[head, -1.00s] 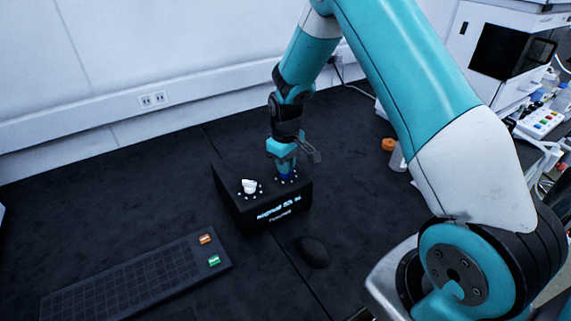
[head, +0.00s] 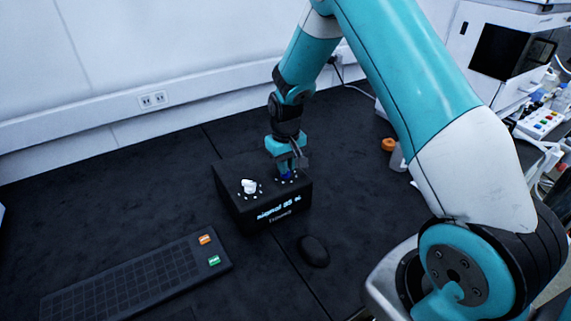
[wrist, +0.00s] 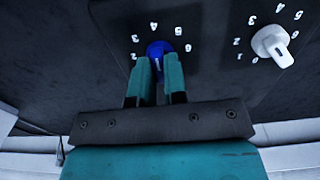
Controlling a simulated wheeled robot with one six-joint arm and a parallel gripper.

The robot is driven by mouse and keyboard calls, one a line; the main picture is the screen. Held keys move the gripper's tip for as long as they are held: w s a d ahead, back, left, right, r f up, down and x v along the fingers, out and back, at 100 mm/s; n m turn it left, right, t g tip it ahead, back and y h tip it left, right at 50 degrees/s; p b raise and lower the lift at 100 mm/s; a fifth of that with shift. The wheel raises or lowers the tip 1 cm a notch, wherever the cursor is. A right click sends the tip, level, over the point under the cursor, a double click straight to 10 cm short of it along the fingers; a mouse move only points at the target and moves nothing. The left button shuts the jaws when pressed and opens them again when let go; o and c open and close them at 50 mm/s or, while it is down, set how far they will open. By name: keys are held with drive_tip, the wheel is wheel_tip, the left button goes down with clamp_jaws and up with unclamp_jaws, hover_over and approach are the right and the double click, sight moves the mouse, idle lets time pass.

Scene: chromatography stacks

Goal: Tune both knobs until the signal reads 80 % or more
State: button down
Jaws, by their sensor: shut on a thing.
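The dark tuner box (head: 237,209) stands on the black bench with a white knob (head: 249,186) at left and a blue knob (head: 287,176) at right. My gripper (head: 287,171) points down over the blue knob and is shut on it. In the wrist view my fingers (wrist: 157,62) hold the blue knob (wrist: 158,47) from both sides, with numbers around it. The white knob (wrist: 272,46) stands free, with its own ring of numbers. The signal display (head: 279,208) on the box front is small and blurred. It seems to read 85 %, but the first digit is unclear.
A black keyboard (head: 130,277) with an orange and a green key lies at front left. A black mouse (head: 313,251) lies just in front of the box. An orange-capped bottle (head: 396,156) stands to the right, partly behind my arm. The bench left of the box is clear.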

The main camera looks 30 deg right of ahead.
drive_tip(key=c, duration=1.2)
unclamp_jaws()
drive_tip(key=shift+o, duration=0.2)
wheel_tip(320, 180, up, 18)
drive_tip(key=b, duration=0.1)
drive_tip(key=shift+f+b, duration=0.25)
drive_tip(key=shift+b, duration=0.05)
drive_tip(key=s+a+r+n+y, duration=0.1)
drive_tip(key=s+a+n, duration=0.1)
drive_tip(key=s+a, duration=0.4)
drive_tip(key=s+a+r+n+y, duration=0.1)
drive_tip(key=s+a, duration=0.5)
drive_tip(key=s, duration=0.7)
drive_tip(key=s+a+r+n+y, duration=0.2)
drive_tip(key=s+a+r+n, duration=0.1)
drive_tip(key=s, duration=0.6)
drive_tip(key=a+n, duration=0.1)
drive_tip(key=a, duration=0.1)
drive_tip(key=shift+s+a, duration=0.15)
drive_tip(key=shift+a, duration=0.25)
